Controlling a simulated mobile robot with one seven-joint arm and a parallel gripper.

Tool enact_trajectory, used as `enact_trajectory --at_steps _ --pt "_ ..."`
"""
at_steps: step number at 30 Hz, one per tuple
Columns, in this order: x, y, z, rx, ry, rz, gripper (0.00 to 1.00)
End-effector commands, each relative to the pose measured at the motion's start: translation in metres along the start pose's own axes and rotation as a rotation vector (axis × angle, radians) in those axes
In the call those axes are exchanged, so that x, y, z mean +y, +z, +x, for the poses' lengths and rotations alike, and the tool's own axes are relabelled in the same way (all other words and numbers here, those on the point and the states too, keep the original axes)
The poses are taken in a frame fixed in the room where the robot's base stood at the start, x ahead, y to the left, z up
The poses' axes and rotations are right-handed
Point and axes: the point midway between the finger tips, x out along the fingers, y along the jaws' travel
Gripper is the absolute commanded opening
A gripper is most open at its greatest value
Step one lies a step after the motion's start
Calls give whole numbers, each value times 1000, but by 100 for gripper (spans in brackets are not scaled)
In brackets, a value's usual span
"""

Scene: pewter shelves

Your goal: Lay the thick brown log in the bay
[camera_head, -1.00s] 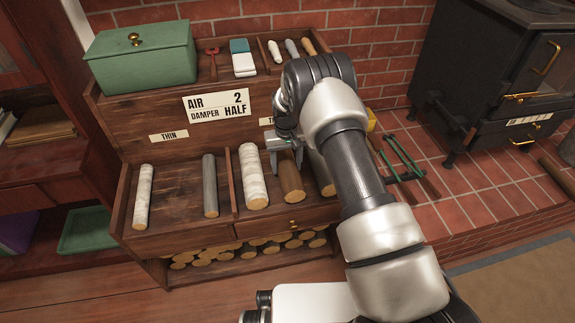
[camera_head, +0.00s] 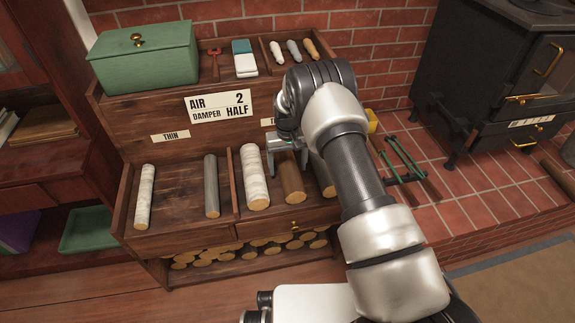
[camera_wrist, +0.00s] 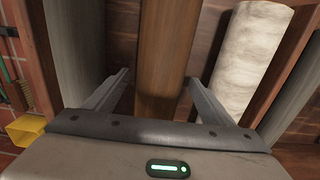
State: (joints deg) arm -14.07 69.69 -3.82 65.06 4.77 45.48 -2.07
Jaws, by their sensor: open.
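The thick brown log (camera_head: 292,180) lies in the right-hand compartment of the wooden rack (camera_head: 180,240), between a thick white log (camera_head: 254,180) and a thick grey log (camera_head: 327,178). My gripper (camera_head: 288,155) is over the brown log's upper part, open. In the wrist view, the brown log (camera_wrist: 166,50) runs between my two spread fingers (camera_wrist: 157,80), with a gap on each side. The log's far end is hidden behind my gripper in the head view. I cannot tell which compartment is the bay.
A divider (camera_head: 232,182) separates the left compartment, holding a thin white log (camera_head: 145,198) and a thin grey log (camera_head: 211,185) with space between them. A green box (camera_head: 145,60) stands on top. A black stove (camera_head: 490,80) is at the right.

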Motion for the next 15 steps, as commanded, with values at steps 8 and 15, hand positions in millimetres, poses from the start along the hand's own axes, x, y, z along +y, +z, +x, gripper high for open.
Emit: enact_trajectory --at_steps 8,15 --pt "0 -2 -50 6 0 0 77" --pt "0 -2 -110 7 0 0 77"
